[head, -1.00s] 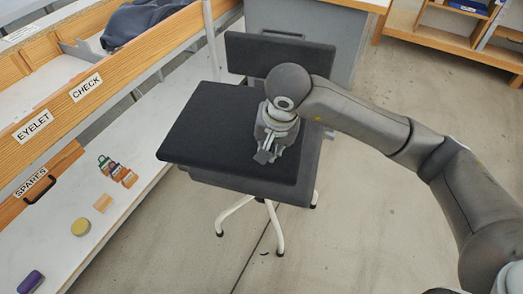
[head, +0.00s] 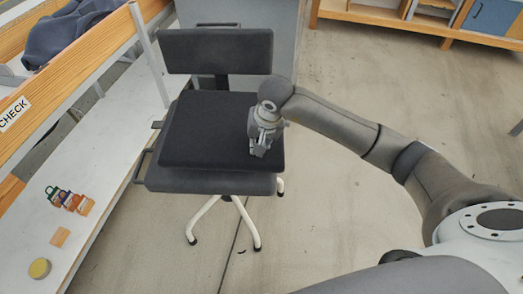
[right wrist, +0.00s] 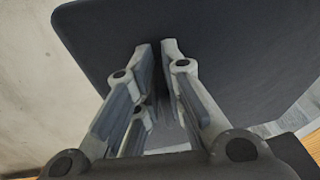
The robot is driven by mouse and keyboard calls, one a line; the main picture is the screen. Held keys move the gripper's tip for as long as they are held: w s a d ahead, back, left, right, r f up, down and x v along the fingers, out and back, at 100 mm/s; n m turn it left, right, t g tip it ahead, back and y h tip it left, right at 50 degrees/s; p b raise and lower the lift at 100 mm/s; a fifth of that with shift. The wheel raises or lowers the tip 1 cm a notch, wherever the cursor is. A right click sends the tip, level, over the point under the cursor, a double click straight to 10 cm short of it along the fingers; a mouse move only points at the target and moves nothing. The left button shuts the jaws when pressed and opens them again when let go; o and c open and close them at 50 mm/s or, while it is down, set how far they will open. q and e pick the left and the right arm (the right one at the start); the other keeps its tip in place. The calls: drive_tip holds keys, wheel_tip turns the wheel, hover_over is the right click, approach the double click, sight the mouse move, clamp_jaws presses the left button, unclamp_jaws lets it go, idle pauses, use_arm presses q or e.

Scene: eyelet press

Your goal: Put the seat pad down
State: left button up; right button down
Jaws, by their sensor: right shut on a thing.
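The seat pad (head: 208,128) is a flat black square over the grey seat (head: 205,183) of an office chair. It looks level and squared with the seat, whose front and left edges show past it. I cannot tell whether pad and seat touch. My right gripper (head: 260,150) is at the pad's right side, shut on it. In the right wrist view the fingers (right wrist: 157,55) are close together against the dark pad (right wrist: 240,50); the gripped part is hidden between them. My left gripper is not in view.
The chair's backrest (head: 215,51) stands behind the pad, and a lever (head: 143,165) sticks out at the left. A white workbench (head: 85,222) with small coloured items (head: 68,199) runs along the left. The floor right of the chair is clear.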

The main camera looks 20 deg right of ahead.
drive_tip(key=shift+w+d+f, duration=0.2)
drive_tip(key=shift+d+f, duration=0.25)
drive_tip(key=shift+f, duration=0.05)
drive_tip(key=f, duration=0.3)
drive_tip(key=shift+d+f, duration=0.1)
drive_tip(key=shift+d, duration=0.1)
drive_tip(key=shift+f, duration=0.2)
drive_tip(key=c, duration=1.5)
unclamp_jaws()
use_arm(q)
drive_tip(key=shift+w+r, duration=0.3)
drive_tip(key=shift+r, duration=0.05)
